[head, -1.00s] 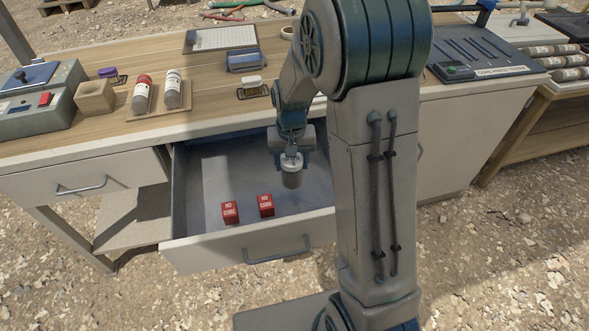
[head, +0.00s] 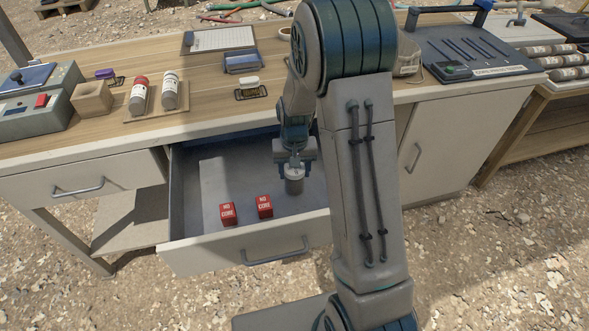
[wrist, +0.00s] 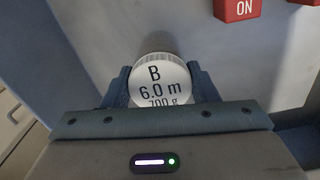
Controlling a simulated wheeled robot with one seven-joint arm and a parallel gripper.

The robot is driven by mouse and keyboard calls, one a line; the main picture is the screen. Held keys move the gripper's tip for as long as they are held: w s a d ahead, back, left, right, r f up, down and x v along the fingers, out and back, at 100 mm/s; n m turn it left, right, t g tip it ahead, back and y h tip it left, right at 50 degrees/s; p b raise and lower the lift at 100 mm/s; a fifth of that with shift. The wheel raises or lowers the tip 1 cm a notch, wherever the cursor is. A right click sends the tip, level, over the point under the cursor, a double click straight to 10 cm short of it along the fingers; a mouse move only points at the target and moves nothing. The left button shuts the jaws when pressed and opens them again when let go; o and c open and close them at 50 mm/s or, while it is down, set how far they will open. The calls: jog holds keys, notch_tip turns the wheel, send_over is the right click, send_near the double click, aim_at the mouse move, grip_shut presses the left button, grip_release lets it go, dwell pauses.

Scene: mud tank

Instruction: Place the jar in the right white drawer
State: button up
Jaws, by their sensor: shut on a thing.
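The jar (head: 294,186) is a small grey cylinder with a white lid. In the wrist view the lid of the jar (wrist: 162,80) reads "B 6.0 m 700 g". My gripper (head: 293,170) is shut on the jar and points down into the open right white drawer (head: 290,240). The jar is upright inside the drawer's outline, low over its grey floor. I cannot tell whether its base touches the floor. Two red blocks lie in the drawer, a left one (head: 228,213) and a right one (head: 264,206), both apart from the jar.
The left drawer (head: 80,190) is shut. A cupboard door (head: 425,150) is at the right. The drawer's left floor is clear.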

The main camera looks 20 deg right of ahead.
jog(key=o, duration=1.5)
notch_tip(320, 180, up, 12)
jog(key=p, duration=0.2)
jog(key=s+r+n+t, duration=0.1)
jog(key=s+r, duration=0.3)
jog(key=s, duration=0.6)
jog(key=s+r+t, duration=0.1)
jog(key=s+r, duration=0.2)
jog(key=s, duration=0.8)
jog(key=shift+a+r+n, duration=0.3)
jog(key=shift+r+n, duration=0.1)
jog(key=shift+w, duration=0.1)
